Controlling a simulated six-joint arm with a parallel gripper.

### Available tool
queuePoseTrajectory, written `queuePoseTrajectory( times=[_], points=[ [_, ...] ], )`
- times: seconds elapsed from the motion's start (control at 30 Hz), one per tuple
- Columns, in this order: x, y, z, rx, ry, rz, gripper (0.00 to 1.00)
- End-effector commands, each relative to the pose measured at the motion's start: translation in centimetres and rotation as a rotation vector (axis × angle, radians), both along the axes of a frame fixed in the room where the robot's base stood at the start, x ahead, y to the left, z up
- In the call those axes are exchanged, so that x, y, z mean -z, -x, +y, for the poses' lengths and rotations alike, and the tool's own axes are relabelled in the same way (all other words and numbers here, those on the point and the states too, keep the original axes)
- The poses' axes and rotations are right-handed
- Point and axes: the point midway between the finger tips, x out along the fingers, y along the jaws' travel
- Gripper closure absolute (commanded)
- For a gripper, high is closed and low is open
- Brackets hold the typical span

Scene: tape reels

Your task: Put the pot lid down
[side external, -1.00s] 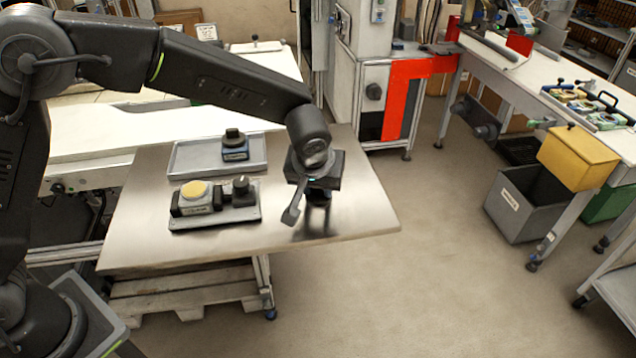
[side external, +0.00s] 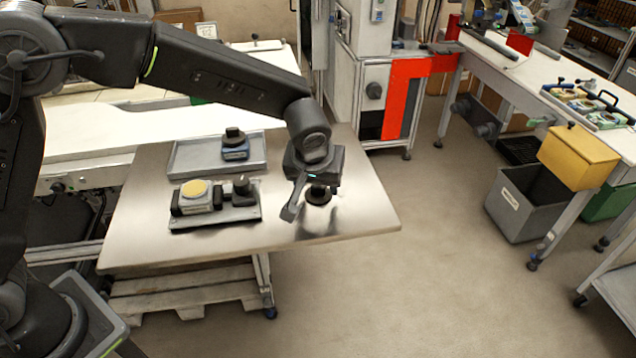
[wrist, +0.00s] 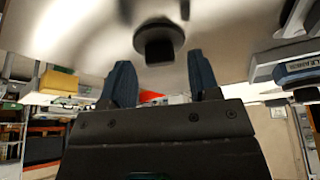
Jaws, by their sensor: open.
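The pot lid (side external: 318,197) is a small dark round disc with a knob. It lies on the metal table top (side external: 350,215), near the table's right end. In the wrist view the lid (wrist: 158,36) shows as a dark disc with a square-looking knob, just beyond my fingertips. My gripper (side external: 317,186) is just above the lid and points down. In the wrist view the two blue-grey fingers of my gripper (wrist: 159,60) stand apart with nothing between them. The lid's knob is partly hidden by my gripper in the side view.
Left of my gripper, a grey base (side external: 214,218) holds a yellow-topped block (side external: 196,193) and a dark knobbed piece (side external: 242,190). Behind it, a shallow grey tray (side external: 190,166) holds a blue-and-black piece (side external: 235,150). The table's front right is bare.

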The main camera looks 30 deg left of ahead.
Motion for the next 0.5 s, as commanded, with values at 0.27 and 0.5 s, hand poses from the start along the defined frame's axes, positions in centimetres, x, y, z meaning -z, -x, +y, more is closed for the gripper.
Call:
queuePoseTrajectory(
  times=[0.27,0.5],
  points=[
    [-5.5,2.0,-0.9,0.003,0.003,-0.006,0.44],
    [-9.1,3.4,-1.5,0.002,0.003,-0.003,0.44]
  ],
)
